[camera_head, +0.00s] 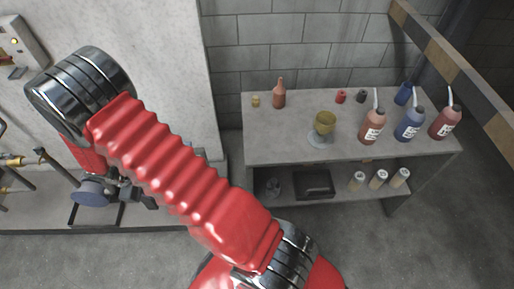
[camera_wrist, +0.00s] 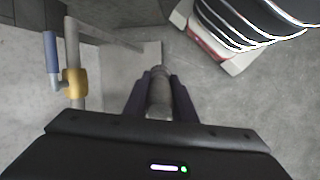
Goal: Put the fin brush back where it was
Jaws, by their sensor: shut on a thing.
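In the wrist view, my gripper (camera_wrist: 159,75) has its two dark fingers shut on a grey, rounded thing, which I take to be the fin brush (camera_wrist: 159,96). Only its short grey body shows between the fingers; I cannot see any bristles. In the head view, my gripper (camera_head: 138,190) is at the left, below my red arm and in front of the pale wall panel. It is partly hidden there, and the brush cannot be made out. No empty place for the brush can be clearly identified.
A striped beam (camera_head: 440,55) crosses upper right. A pipe with yellow fitting (camera_wrist: 75,83) stands left.

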